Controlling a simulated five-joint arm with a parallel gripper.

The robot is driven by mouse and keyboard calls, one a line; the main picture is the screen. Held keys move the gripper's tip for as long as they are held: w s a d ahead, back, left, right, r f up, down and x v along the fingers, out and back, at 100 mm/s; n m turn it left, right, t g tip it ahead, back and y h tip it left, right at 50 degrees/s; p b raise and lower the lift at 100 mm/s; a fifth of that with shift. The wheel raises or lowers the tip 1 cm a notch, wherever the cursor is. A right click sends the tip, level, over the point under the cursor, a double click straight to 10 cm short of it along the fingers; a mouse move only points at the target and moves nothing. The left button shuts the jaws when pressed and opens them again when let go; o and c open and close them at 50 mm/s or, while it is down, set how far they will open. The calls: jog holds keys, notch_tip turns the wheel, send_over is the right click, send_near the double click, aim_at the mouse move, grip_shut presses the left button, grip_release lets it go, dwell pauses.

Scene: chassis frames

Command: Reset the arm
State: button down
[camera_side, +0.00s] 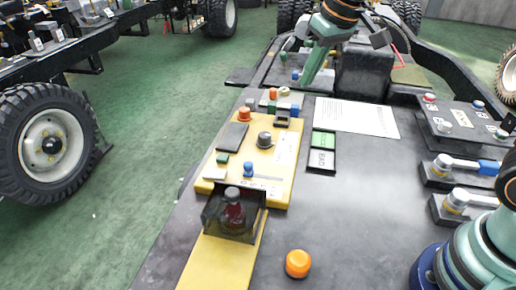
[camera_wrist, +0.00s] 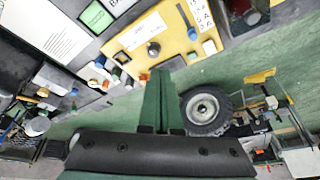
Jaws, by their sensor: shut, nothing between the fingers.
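My gripper (camera_side: 318,62) is at the top centre of the side view, raised over the far part of the dark work surface (camera_side: 345,225). Its green fingers are together with nothing between them. In the wrist view my gripper (camera_wrist: 163,100) shows as two green fingers side by side, pointing up in the picture towards the yellow panel. The yellow panel (camera_side: 221,181) carries an orange knob, a grey knob, a blue peg and several small blocks. My gripper is apart from the panel and touches nothing that I can make out.
An orange button (camera_side: 298,263) stands at the front. Levers with blue and white handles (camera_side: 470,165) are at the right. A white sheet (camera_side: 357,118) lies flat. Wheeled chassis frames (camera_side: 85,60) stand around.

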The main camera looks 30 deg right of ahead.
jog(key=s+d+f, duration=0.1)
jog(key=s+d, duration=0.3)
jog(key=s, duration=0.2)
jog(key=s+d+f+m+t, duration=0.1)
jog(key=s+d, duration=0.3)
jog(key=s, duration=0.2)
jog(key=shift+s+f+t+h, duration=0.2)
jog(key=shift+t+h, duration=0.1)
jog(key=shift+h, duration=0.1)
